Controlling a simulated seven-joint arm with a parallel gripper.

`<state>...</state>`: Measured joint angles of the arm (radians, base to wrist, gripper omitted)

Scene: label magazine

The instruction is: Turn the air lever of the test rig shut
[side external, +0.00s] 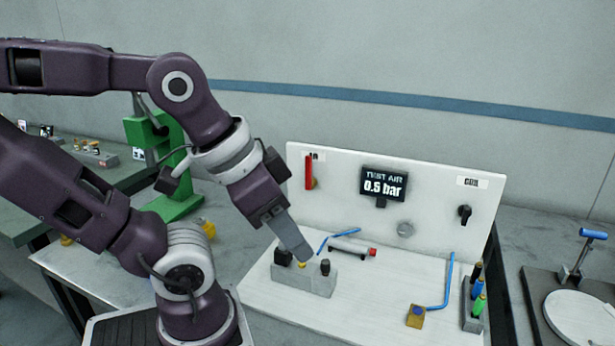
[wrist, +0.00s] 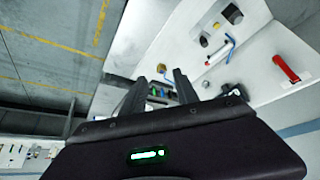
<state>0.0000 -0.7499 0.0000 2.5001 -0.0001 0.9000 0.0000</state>
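The red lever (side external: 309,172) stands upright on the left part of a white panel (side external: 430,210), beside a small brass fitting and under a small label. It also shows in the wrist view (wrist: 287,68) at the right, apart from my fingers. My gripper (side external: 303,258) points down in front of the panel, by a grey block with black and yellow parts, below the lever. In the wrist view its two dark fingers (wrist: 160,88) stand apart with a gap between them, and I see nothing held. The display (side external: 383,185) on the panel reads "TEST AIR 0.5 bar".
The grey block (side external: 317,283) stands on the white base close to my fingertips. A cylinder with a red end (side external: 352,248), blue tubing (side external: 447,285), a brass block (side external: 415,316) and a holder with coloured pieces (side external: 473,308) lie to its right. A black knob (side external: 464,213) sits on the panel's right.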

